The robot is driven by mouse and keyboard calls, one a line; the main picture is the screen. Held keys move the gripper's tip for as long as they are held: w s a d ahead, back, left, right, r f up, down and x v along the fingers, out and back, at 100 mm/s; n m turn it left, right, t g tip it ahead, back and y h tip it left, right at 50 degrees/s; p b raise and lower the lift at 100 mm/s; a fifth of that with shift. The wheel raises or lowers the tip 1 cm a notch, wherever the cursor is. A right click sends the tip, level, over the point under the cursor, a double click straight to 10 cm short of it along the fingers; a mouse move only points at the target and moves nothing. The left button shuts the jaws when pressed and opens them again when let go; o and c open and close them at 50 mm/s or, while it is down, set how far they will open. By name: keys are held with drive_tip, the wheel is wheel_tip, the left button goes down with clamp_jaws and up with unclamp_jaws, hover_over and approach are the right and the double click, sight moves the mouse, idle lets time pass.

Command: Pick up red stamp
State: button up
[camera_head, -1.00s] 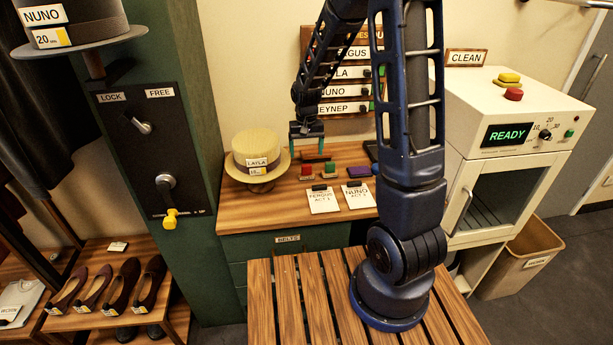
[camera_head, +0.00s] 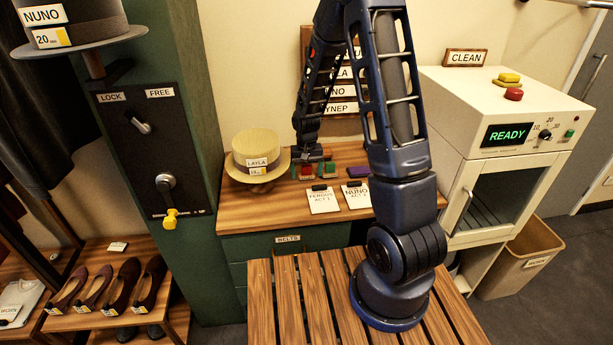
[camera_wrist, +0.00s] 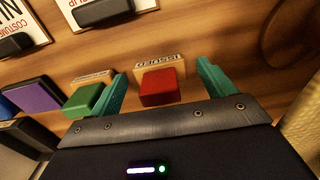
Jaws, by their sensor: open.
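The red stamp (camera_wrist: 161,88) lies on the wooden table in the wrist view, with a wooden label part behind its red block. It shows small in the head view (camera_head: 306,172). My gripper (camera_wrist: 163,82) is open, with one teal finger on each side of the red stamp. The left finger lies between the red stamp and the green stamp (camera_wrist: 84,100).
A purple ink pad (camera_head: 357,171) lies right of the stamps. Two clipboards (camera_head: 323,200) lie in front. A straw hat (camera_head: 256,154) stands close on the left. A white cabinet (camera_head: 503,120) is at the right. Bare table (camera_head: 250,212) shows at the front left.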

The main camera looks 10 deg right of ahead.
drive_tip(key=shift+f, duration=0.1)
drive_tip(key=c, duration=1.1)
